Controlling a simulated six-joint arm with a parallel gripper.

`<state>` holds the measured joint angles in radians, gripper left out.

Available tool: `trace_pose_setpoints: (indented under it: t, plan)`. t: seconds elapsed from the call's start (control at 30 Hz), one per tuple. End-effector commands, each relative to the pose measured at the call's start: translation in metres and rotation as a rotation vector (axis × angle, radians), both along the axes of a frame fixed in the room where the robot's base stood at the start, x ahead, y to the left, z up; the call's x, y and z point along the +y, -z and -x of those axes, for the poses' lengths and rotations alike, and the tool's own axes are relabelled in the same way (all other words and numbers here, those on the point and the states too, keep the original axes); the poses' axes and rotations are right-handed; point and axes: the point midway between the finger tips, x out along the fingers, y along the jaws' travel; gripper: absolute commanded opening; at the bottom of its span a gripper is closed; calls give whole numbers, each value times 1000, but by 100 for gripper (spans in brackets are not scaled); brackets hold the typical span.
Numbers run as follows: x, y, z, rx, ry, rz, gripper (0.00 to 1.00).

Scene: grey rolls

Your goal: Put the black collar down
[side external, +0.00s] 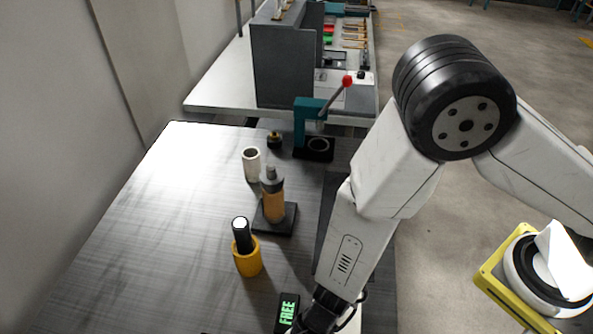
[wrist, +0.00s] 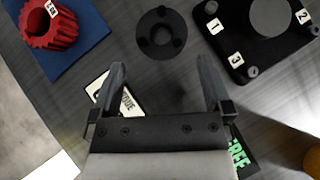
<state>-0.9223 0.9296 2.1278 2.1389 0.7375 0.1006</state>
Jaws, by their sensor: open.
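The black collar (wrist: 161,33) is a flat dark ring with a centre hole and several dark round spots. In the wrist view it lies on the grey table, just beyond my fingertips and roughly centred between them. My gripper (wrist: 162,68) is open, with a finger on each side of an empty gap. Nothing shows between the fingers, and the collar appears apart from both. In the side view the fingertips are out of sight at the bottom edge, and I cannot make out this collar there.
A red toothed part (wrist: 48,24) sits on a blue mat (wrist: 88,38) at left. A black numbered plate (wrist: 232,48) lies at right. A white card (wrist: 97,88) is partly behind the left finger. The side view shows a yellow cup (side external: 247,262), amber bottle (side external: 272,200) and teal press (side external: 306,122).

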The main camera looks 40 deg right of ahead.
Motion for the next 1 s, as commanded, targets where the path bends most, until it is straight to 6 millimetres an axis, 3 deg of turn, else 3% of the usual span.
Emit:
trace_pose_setpoints:
  t: [0.6, 1.0]
  plan:
    - [34, 33, 8, 0, -2, 3, 100]
    - [36, 36, 9, 1, 0, 2, 100]
